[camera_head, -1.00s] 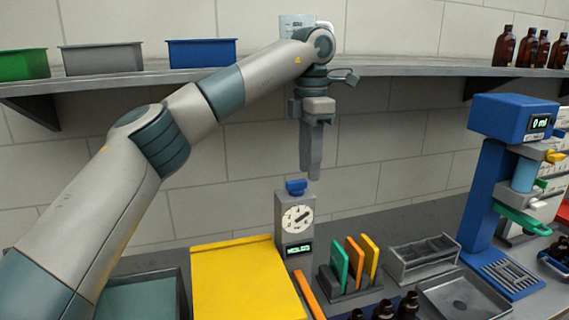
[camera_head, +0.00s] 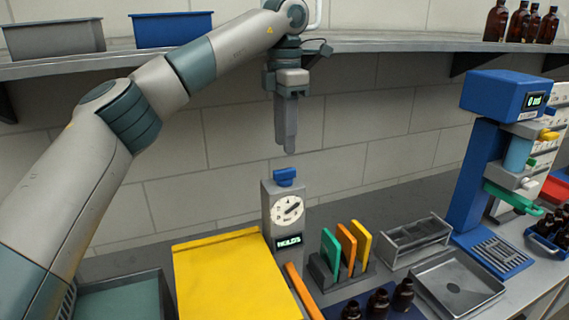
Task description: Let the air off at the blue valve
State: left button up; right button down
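The blue valve (camera_head: 285,177) sits on top of a grey gauge box (camera_head: 284,226) with a round white dial (camera_head: 287,211) and a small lit display (camera_head: 289,241) that seems to read "HOLDS". My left gripper (camera_head: 289,151) hangs pointing down just above the blue valve, with a small gap between. Its fingers look close together in this side-on view, and I cannot tell whether they are apart. Nothing shows between them. My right gripper is not in view.
A yellow panel (camera_head: 235,280) lies left of the gauge box. Right of it stand a rack with coloured cards (camera_head: 346,245), an empty metal rack (camera_head: 415,239), a metal tray (camera_head: 458,284) and a blue filling machine (camera_head: 480,175). Amber bottles (camera_head: 378,302) stand in front. A shelf (camera_head: 400,42) runs behind.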

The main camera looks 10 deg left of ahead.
aim_at(285, 169)
pick_arm(q)
jog(key=shift+a+f, duration=0.1)
jog(key=shift+f, duration=0.2)
notch_tip(285, 169, down, 5)
jog(key=p, duration=0.2)
jog(key=shift+p, duration=0.3)
jog(key=shift+f, duration=0.8)
grip_shut()
